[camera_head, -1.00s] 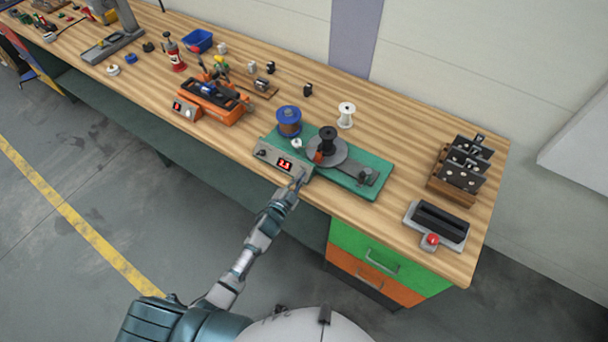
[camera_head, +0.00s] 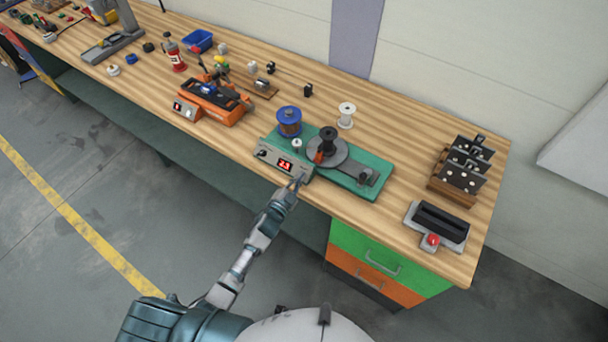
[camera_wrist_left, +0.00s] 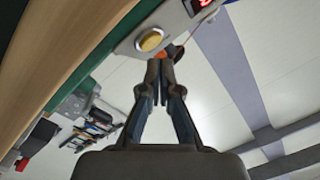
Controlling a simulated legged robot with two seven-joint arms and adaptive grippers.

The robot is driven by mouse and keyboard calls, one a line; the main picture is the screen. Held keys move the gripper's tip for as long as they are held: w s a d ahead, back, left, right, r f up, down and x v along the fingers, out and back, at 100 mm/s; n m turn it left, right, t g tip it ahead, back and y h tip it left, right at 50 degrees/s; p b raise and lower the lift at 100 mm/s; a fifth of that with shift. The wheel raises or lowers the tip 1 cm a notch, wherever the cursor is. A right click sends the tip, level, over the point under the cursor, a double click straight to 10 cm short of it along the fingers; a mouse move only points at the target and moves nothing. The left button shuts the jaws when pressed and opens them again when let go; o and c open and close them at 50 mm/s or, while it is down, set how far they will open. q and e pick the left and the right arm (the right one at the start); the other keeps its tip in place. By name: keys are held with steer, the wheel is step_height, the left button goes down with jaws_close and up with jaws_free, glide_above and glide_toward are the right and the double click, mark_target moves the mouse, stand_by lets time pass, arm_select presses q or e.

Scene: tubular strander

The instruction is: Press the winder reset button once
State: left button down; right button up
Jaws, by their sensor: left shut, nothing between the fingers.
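The winder (camera_head: 352,183) has a green base on the bench, with a grey control panel (camera_head: 270,156) at its left front and a lit red display (camera_head: 285,164). In the left wrist view a round yellow button (camera_wrist_left: 151,40) sits on the panel face, near the red display (camera_wrist_left: 200,4). My left gripper (camera_head: 297,180) is at the panel's right front end. In the left wrist view its fingers (camera_wrist_left: 160,64) are shut and empty, with the tips just below the button in the picture. I cannot tell whether they touch the panel. The button is hidden in the head view.
A blue spool (camera_head: 289,122) and a black spool (camera_head: 328,140) stand on the winder. A white spool (camera_head: 346,115) stands behind it. An orange machine (camera_head: 212,102) is to the left. A grey box with a red button (camera_head: 433,239) is at the right.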

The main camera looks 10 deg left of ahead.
arm_select(q)
steer(key=shift+a+f, duration=0.1)
steer(key=shift+a, duration=0.2)
steer(key=shift+a+f, duration=0.15)
steer(key=shift+a, duration=0.2)
steer(key=shift+w+a+f, duration=0.2)
steer(key=shift+w+a, duration=0.05)
steer(key=shift+a, duration=0.5)
steer(key=shift+d, duration=0.6)
steer(key=shift+d+b, duration=0.2)
steer(key=shift+b, duration=0.1)
steer(key=shift+w+a+f, duration=0.15)
steer(key=shift+a, duration=0.35)
steer(key=shift+w+f, duration=0.1)
steer(key=shift+f, duration=0.05)
steer(key=shift+d+b, duration=0.3)
steer(key=shift+d, duration=0.05)
steer(key=shift+s+r+p, duration=0.55)
steer(key=shift+r+p, duration=0.2)
steer(key=shift+p, duration=0.2)
steer(key=shift+d, duration=0.1)
arm_select(e)
steer(key=shift+a+r, duration=0.45)
steer(key=shift+a, duration=0.3)
